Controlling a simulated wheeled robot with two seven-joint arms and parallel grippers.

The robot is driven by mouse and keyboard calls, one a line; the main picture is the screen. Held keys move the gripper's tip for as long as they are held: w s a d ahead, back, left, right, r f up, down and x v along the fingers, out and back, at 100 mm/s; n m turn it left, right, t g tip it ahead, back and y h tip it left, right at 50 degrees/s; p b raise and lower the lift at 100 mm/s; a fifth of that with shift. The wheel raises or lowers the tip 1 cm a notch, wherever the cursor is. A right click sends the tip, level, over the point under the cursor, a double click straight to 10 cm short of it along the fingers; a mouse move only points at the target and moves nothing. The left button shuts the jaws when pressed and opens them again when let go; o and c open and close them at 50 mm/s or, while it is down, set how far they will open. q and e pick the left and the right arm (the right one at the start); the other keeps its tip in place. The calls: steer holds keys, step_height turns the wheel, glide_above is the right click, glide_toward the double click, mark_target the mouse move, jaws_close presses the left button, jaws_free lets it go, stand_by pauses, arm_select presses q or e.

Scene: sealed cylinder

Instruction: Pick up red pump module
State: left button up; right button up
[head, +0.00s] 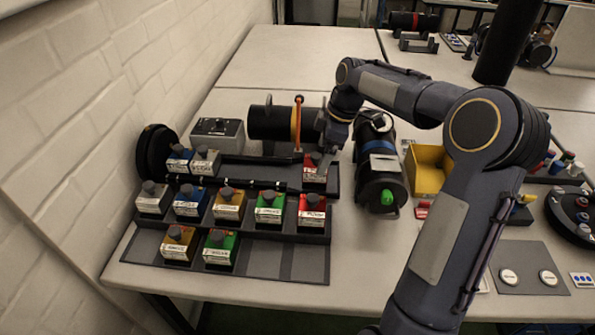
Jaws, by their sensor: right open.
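Two red modules with dark knobs are in the head view. One red module (314,174) sits at the right end of the back row of the stepped dark rack (287,266). The other red module (312,217) sits in the row in front, at its right end; its white label seems to read PUMP, but the print is small. My right gripper (327,146) is over the back red module, pointing down, open, with its fingers partly hidden by the wrist. I cannot tell whether it touches that module. My left gripper is not in view.
Yellow, green, blue and white modules fill other rack places. A dark cylinder with an orange ring (270,122) and a grey control box (217,134) stand behind. A device with a green knob (381,185) and a yellow bin (428,169) stand right. A brick wall borders the left.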

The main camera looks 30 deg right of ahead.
mark_target(314, 163)
steer(key=x, duration=0.4)
steer(key=w+x, duration=0.1)
steer(key=x, duration=0.1)
steer(key=shift+a+f, duration=0.1)
steer(key=shift+a, duration=0.1)
steer(key=c, duration=1.2)
steer(key=shift+c, duration=0.8)
